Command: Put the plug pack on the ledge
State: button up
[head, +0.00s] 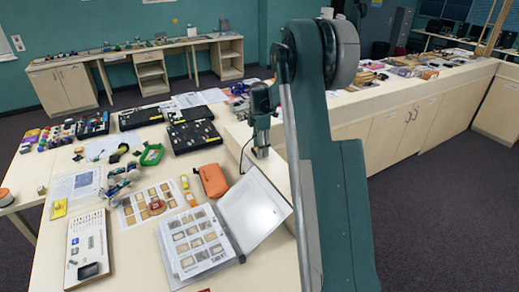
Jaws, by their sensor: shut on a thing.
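My gripper (261,148) points down at mid-picture, just left of my large arm link. It is small in this view and its fingers are hard to make out. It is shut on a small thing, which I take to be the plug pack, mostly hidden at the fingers. A thin dark cord (243,157) curves down beside it on the left. The cream ledge (279,169) is a raised strip along the right side of the table. My gripper appears over or close to its near part; contact cannot be told. My arm hides some of the ledge.
The table (125,262) below is crowded. An open ring binder (250,215), an orange pouch (213,180), a green tool (151,154) and black cases (194,136) lie left of the ledge. Books and papers (400,68) cover the counter farther right.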

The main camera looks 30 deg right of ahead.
jog(key=shift+f, duration=0.15)
jog(key=o, duration=0.9)
jog(key=shift+o, duration=0.2)
jog(key=shift+r, duration=0.2)
notch_tip(320, 180, up, 12)
jog(key=shift+b, duration=0.4)
